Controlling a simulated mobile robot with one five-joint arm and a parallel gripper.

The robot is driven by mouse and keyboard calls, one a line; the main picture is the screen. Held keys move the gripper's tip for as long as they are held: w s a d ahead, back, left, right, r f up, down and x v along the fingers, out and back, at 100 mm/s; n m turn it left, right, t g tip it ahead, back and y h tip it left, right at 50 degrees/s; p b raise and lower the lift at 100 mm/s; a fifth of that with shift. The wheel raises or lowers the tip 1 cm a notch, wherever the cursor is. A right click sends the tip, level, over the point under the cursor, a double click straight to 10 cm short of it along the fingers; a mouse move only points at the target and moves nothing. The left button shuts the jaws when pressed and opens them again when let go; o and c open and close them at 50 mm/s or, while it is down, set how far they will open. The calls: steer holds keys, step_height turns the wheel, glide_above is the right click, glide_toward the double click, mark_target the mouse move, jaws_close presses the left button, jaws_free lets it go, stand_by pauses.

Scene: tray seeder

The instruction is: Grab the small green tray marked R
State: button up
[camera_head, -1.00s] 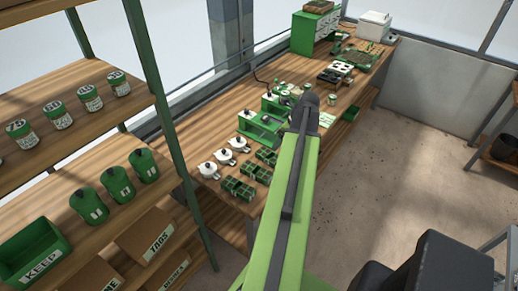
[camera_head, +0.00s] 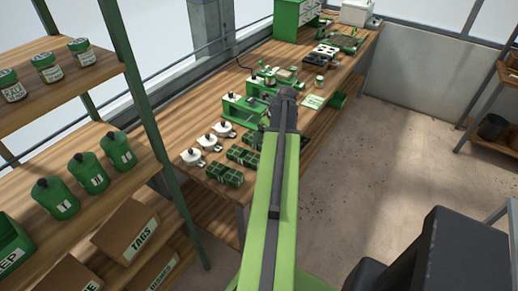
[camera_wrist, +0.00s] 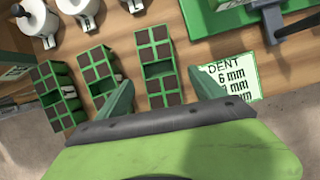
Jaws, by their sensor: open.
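Several small green trays with dark cells lie on the wooden bench. In the wrist view one tray (camera_wrist: 153,52) is between my open gripper's fingers (camera_wrist: 163,78), which appear empty. Two more trays, a middle one (camera_wrist: 97,75) and a left one (camera_wrist: 50,78), lie to the left of the fingers. In the head view I see a near tray (camera_head: 225,176) and another tray (camera_head: 243,156) behind it; my arm partly hides the area beyond. My gripper (camera_head: 286,98) is over the bench there. I cannot make out an R on any tray.
White pots with black knobs (camera_head: 192,157) stand behind the trays. A printed card (camera_wrist: 232,78) lies right of the fingers. Green bench devices (camera_head: 240,108) stand farther along. A shelf rack with green canisters (camera_head: 88,172) is at left. Floor right of the bench is open.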

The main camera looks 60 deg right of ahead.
steer(key=b+x, duration=0.4)
steer(key=x, duration=0.1)
steer(key=shift+w+b, duration=0.3)
steer(key=shift+r, duration=0.15)
steer(key=c, duration=1.6)
